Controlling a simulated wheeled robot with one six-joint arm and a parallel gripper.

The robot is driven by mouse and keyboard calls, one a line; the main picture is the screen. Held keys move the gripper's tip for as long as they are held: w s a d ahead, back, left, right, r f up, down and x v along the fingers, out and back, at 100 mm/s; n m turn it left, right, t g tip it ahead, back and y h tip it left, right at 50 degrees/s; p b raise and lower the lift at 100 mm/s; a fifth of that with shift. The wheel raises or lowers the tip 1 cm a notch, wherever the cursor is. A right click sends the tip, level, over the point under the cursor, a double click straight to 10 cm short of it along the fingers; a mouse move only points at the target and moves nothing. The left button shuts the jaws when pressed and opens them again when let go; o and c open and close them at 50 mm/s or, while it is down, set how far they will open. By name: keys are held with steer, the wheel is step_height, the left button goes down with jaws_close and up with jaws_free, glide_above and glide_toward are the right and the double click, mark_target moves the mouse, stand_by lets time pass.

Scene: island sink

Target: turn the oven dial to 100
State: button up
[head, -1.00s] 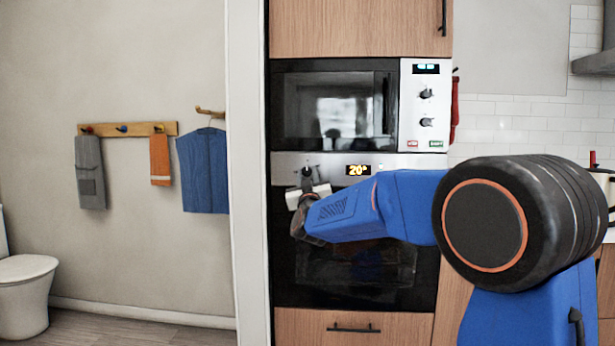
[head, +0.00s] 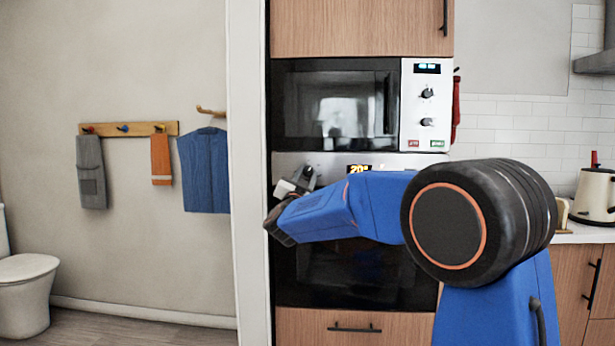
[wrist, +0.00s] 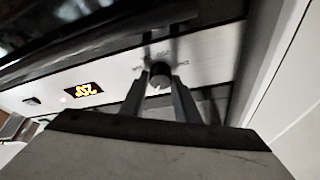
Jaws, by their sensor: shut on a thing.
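The oven dial (wrist: 160,74) is a round dark knob on the pale strip of the oven's control panel, between the two fingers of my gripper (wrist: 159,86) in the wrist view. My gripper is shut on the dial. In the head view my gripper (head: 300,177) is at the left end of the panel, and it hides the dial. The oven display (wrist: 83,90) has lit yellow digits that look like 20, seen rotated. In the head view my arm partly covers the display (head: 357,168). The dial's printed marks are too blurred to read.
The microwave (head: 335,105) sits just above the oven panel, with its own two knobs at the right. The dark oven door (head: 350,275) is below my arm. A white wall edge (head: 249,200) stands close left of the oven. A kettle (head: 595,193) is on the counter at right.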

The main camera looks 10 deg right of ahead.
steer(key=shift+a+m+g+h, duration=0.1)
steer(key=shift+m+g+h, duration=0.45)
steer(key=shift+m, duration=0.95)
steer(key=shift+m+g+h, duration=0.55)
steer(key=shift+m, duration=0.95)
steer(key=o, duration=1)
steer(key=shift+o, duration=0.2)
steer(key=v, duration=1.7)
steer(key=shift+a, duration=0.15)
steer(key=shift+s+r, duration=0.15)
steer(key=shift+r, duration=0.05)
